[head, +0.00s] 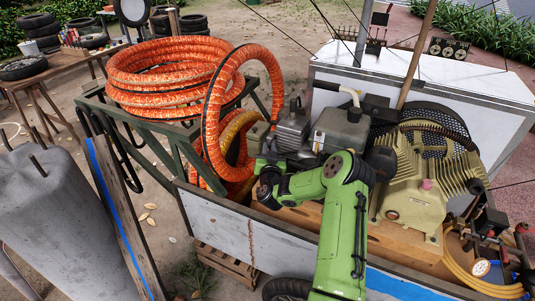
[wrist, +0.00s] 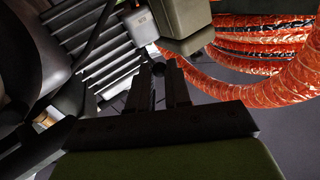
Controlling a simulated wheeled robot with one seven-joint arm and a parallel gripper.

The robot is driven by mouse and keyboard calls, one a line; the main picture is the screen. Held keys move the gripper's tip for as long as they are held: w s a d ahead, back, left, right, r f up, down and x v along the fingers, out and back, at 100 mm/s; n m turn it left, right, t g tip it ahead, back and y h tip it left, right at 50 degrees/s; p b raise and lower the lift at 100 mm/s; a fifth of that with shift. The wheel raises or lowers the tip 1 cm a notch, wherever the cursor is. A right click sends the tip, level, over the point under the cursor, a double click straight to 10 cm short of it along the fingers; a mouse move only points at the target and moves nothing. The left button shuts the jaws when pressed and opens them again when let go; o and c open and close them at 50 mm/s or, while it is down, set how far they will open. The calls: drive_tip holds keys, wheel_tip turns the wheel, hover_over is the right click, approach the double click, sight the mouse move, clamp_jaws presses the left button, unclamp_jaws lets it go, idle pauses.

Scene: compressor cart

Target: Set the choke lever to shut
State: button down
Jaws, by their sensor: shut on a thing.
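The small engine (head: 292,132) stands on the cart, with grey ribbed metal beside a boxy grey tank (head: 342,130). My gripper (wrist: 160,78) reaches in at the engine's near left side; in the head view my green arm hides most of it. In the wrist view its two dark fingers are close together around a small dark round knob (wrist: 158,68). The knob looks like the end of the choke lever. The lever's stem and any position marks are too dark or hidden to read, so I cannot tell its setting.
Orange ribbed hose (head: 165,75) is coiled on a green rack left of the engine, and it passes near my gripper in the wrist view (wrist: 265,90). A beige compressor (head: 415,190) stands right of my arm. The cart's white side wall (head: 225,228) lies in front.

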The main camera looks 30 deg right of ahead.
drive_tip(key=c, duration=1.1)
unclamp_jaws()
drive_tip(key=shift+s, duration=0.1)
drive_tip(key=shift+o, duration=0.2)
drive_tip(key=b+v, duration=0.1)
drive_tip(key=v, duration=1.4)
drive_tip(key=shift+s+b, duration=0.3)
drive_tip(key=shift+a, duration=0.15)
drive_tip(key=shift+c, duration=0.2)
